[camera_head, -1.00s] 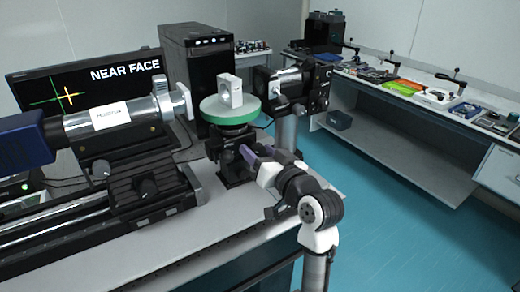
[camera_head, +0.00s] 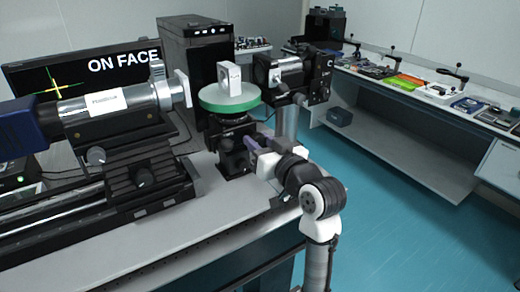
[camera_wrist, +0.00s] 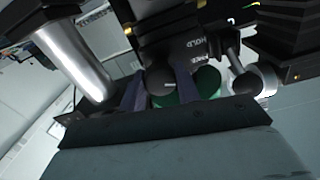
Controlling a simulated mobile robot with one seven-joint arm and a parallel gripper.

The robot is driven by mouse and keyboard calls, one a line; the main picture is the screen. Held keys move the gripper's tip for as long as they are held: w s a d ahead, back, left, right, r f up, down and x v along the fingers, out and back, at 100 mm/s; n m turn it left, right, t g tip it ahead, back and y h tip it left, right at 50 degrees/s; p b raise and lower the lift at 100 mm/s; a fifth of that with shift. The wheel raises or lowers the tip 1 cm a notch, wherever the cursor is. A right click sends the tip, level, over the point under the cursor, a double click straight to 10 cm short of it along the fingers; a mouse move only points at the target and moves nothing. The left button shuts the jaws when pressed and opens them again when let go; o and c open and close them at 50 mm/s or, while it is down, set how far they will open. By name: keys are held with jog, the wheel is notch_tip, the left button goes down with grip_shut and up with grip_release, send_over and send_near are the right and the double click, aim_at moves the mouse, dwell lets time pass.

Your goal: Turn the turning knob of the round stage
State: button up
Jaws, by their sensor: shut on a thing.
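The round stage (camera_head: 229,107) has a green disc top on a black base and stands on the near table, with a small white block (camera_head: 229,77) on its disc. My gripper (camera_head: 254,147) reaches in from the right, low at the front of the base. In the wrist view its two purple-grey fingers (camera_wrist: 160,88) stand on both sides of a dark round turning knob (camera_wrist: 160,78) and are shut on it. In the head view the knob is mostly hidden by the fingers.
A monitor (camera_head: 40,86) reads "ON FACE" with crossed lines. A silver tube instrument (camera_head: 105,103) stands left of the stage, and a black mount (camera_head: 303,76) close behind it at right. The table's front edge (camera_head: 215,241) lies below my arm.

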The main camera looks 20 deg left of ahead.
dwell(0.3)
jog(key=o, duration=1)
jog(key=b+v, duration=0.3)
jog(key=v, duration=1.1)
jog(key=shift+a+b, duration=0.1)
jog(key=shift+b, duration=0.2)
